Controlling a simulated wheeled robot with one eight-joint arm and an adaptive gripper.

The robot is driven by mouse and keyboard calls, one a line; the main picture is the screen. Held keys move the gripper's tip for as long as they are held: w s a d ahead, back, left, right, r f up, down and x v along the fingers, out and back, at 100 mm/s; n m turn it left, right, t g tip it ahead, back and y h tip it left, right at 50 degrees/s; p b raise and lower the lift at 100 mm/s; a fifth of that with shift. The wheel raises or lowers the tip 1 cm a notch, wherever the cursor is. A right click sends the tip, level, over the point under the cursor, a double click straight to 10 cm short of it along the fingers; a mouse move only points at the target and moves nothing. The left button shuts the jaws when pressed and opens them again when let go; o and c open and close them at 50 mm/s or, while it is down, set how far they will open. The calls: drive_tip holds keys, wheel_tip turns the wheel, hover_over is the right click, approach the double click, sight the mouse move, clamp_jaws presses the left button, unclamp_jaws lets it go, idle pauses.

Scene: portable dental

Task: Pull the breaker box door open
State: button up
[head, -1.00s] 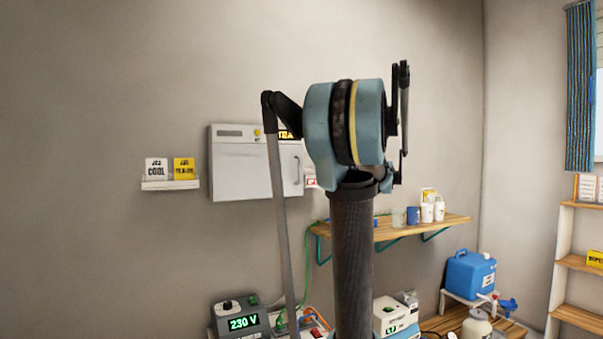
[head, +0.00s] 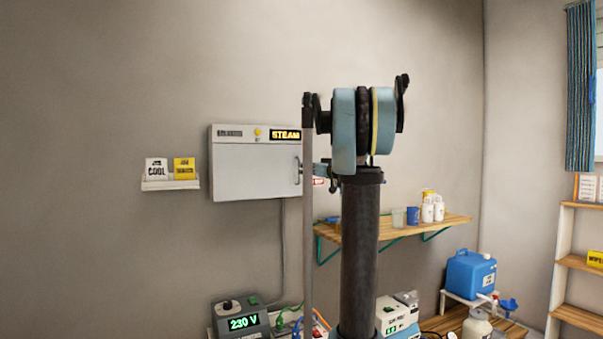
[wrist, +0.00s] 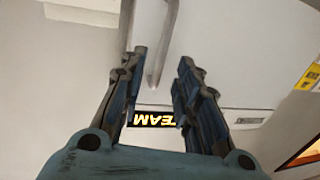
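A light grey wall box (head: 250,172) hangs on the wall left of my arm, with a yellow button and a STEAM label on its upper front. Its door looks closed.
A small shelf (head: 170,185) with COOL and yellow signs is left of the box. A wooden shelf (head: 440,221) with cups and bottles is to the right. A 230 V unit (head: 240,318) stands below.

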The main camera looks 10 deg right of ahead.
drive_tip(key=shift+x, duration=1.95)
clamp_jaws()
drive_tip(key=shift+a, duration=0.1)
